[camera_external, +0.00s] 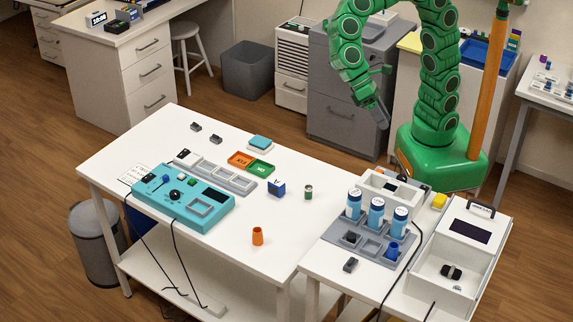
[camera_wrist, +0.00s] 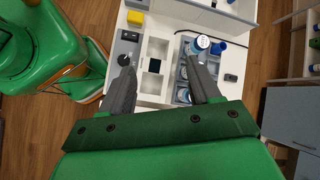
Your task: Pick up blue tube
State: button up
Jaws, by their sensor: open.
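A short dark-blue tube (camera_external: 393,250) stands in the front right of a grey rack (camera_external: 343,254) on the right-hand table. In the wrist view the blue tube (camera_wrist: 219,47) shows at the upper right, beside a white-capped bottle and beyond the right finger. My gripper (camera_external: 380,96) hangs high behind the table in the external view, well apart from the tube. In the wrist view my gripper (camera_wrist: 161,58) has its two grey fingers spread with nothing held between them. The tube's lower end is hidden in the rack.
Three blue-and-white bottles (camera_external: 376,213) stand in the rack beside the tube. A white open box (camera_external: 470,262) lies to the right, with a cable between. A yellow block (camera_external: 439,201) is behind. An orange cup (camera_external: 258,236) stands on the larger table (camera_external: 215,275), whose front right is mostly clear.

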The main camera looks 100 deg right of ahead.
jog(key=shift+w+a+f+m+g+y, duration=1.1)
jog(key=shift+w+a, duration=0.7)
jog(key=shift+a, duration=4.1)
jog(key=shift+w+a+f+m+g+y, duration=0.8)
jog(key=shift+w+a+m, duration=0.75)
jog(key=shift+a, duration=4.35)
send_near(397, 249)
jog(key=shift+s+a+f+n, duration=0.15)
jog(key=shift+s+a+f, duration=0.15)
jog(key=shift+s, duration=0.25)
jog(key=shift+s+a+f+n, duration=0.1)
jog(key=shift+s+a+f, duration=0.2)
jog(key=shift+s, duration=0.25)
jog(key=shift+s+f, duration=0.1)
jog(key=shift+f, duration=0.5)
jog(key=shift+x, duration=3.8)
jog(key=shift+r, duration=0.15)
jog(key=c, duration=1)
jog(key=shift+a+r, duration=0.1)
jog(key=shift+r, duration=0.05)
